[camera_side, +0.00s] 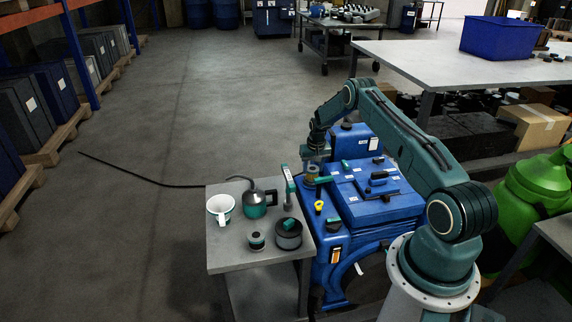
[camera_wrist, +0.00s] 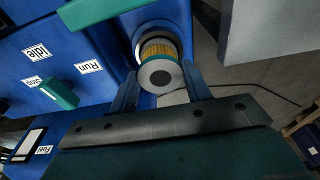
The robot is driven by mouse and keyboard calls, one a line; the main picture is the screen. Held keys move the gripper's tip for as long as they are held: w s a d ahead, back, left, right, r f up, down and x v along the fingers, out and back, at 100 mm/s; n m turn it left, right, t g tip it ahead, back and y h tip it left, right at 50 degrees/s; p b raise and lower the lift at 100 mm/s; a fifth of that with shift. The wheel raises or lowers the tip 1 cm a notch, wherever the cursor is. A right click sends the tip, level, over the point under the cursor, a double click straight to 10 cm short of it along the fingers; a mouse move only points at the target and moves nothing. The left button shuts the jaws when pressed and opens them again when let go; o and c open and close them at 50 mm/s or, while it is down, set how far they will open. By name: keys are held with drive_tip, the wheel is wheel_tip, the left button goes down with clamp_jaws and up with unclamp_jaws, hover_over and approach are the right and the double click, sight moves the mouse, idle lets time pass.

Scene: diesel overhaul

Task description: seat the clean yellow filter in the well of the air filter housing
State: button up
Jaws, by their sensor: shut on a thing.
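The yellow pleated filter (camera_wrist: 158,49) with a grey end cap and teal band is between the two fingers of my gripper (camera_wrist: 160,88), which is shut on it. In the wrist view its far end is at the round, pale-rimmed mouth of the air filter housing (camera_wrist: 143,32) on the blue engine. How deep it sits in the well is hidden by the filter itself. In the side view, my gripper (camera_side: 316,154) is above the small filter (camera_side: 311,171) at the left edge of the blue engine (camera_side: 382,205).
A grey side table (camera_side: 232,255) left of the engine holds a mug (camera_side: 221,208), an oil can (camera_side: 254,203), a small jar (camera_side: 256,240) and a dark round part (camera_side: 288,235). A teal lever (camera_wrist: 59,92) is near the housing.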

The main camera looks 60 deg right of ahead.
drive_tip(key=shift+f, duration=0.9)
drive_tip(key=o, duration=1.3)
drive_tip(key=shift+r, duration=3.5)
wheel_tip(320, 180, up, 4)
